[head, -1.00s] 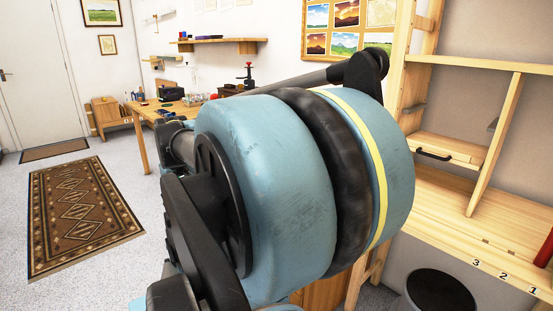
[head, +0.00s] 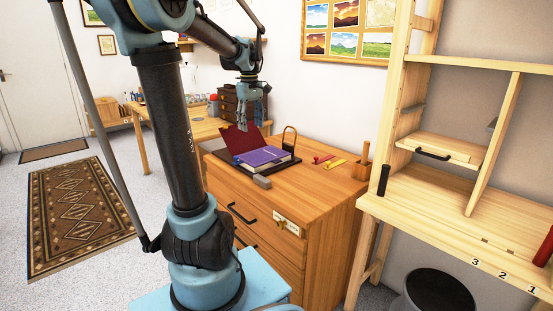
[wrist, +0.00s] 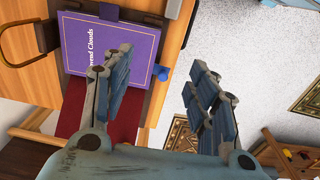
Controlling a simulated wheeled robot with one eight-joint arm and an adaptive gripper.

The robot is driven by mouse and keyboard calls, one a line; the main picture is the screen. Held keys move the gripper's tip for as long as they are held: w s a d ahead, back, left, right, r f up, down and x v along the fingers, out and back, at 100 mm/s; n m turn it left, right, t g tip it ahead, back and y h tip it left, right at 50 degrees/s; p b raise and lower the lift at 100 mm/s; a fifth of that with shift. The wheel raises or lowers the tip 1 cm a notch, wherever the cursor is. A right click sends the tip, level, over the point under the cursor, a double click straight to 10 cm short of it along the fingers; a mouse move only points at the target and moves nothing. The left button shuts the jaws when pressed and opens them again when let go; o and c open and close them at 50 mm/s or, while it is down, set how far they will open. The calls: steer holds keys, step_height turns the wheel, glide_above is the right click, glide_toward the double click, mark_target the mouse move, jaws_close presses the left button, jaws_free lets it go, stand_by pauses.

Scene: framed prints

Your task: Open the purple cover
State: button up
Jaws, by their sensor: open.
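The purple cover (head: 263,156) lies flat and closed on a book on top of the wooden drawer chest. It also shows in the wrist view (wrist: 100,38), with the word "Clouds" on it. A dark red panel (head: 238,139) stands tilted up beside the book; the wrist view shows it too (wrist: 84,118). A small blue knob (wrist: 165,73) sits by the purple cover's edge. My gripper (head: 252,96) is open and empty above the chest, apart from the book. In the wrist view its fingers (wrist: 158,68) are spread, and one overlaps the cover's corner in the picture.
The drawer chest (head: 330,195) also holds an arch-shaped object (head: 289,140), a grey block (head: 262,181), red and yellow flat pieces and a wooden holder (head: 361,163). A shelved workbench (head: 440,200) stands to the right. Floor is open around the rug (head: 75,215).

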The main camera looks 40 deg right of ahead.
glide_above(278, 162)
steer(key=f, duration=1.6)
steer(key=shift+w+d+f, duration=0.1)
steer(key=shift+d+f, duration=0.1)
steer(key=shift+f, duration=0.15)
